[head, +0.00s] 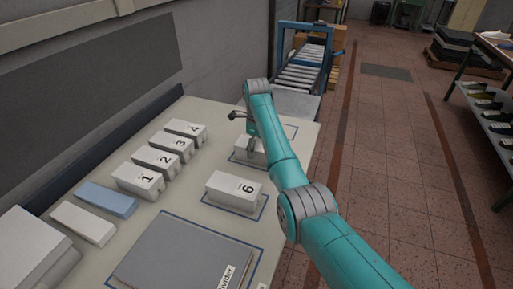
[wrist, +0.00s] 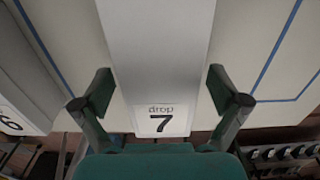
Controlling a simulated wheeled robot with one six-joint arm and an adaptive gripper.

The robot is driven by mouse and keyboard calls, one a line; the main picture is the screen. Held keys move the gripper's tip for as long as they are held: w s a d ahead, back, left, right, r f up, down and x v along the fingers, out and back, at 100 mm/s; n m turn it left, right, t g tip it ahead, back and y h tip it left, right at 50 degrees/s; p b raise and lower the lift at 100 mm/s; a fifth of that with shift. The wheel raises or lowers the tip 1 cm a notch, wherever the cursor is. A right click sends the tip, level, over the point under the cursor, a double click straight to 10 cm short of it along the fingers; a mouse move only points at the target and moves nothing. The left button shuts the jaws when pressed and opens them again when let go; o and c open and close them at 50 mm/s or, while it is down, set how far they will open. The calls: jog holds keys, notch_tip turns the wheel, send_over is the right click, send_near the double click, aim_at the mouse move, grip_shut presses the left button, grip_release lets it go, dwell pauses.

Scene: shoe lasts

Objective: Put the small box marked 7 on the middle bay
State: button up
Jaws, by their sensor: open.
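The small box marked 7 (wrist: 160,122) lies between the spread fingers of my gripper (wrist: 160,88) in the wrist view, with "drop" above the number. A finger stands on each side of it, and I see no clear grip. In the head view the box under my gripper (head: 250,146) is a pale block (head: 242,156), partly hidden by my arm, on the table within a blue outline. The box marked 6 (head: 236,190) sits in a blue-outlined bay nearer the front. I cannot tell which outline is the middle bay.
White boxes marked 1 (head: 138,181), 2 (head: 157,161), 3 (head: 174,146) and 4 (head: 186,131) stand in a row at left. A blue block (head: 107,199) and a grey divider box (head: 180,255) are nearer.

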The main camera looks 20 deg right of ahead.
jog(key=shift+r, duration=3.6)
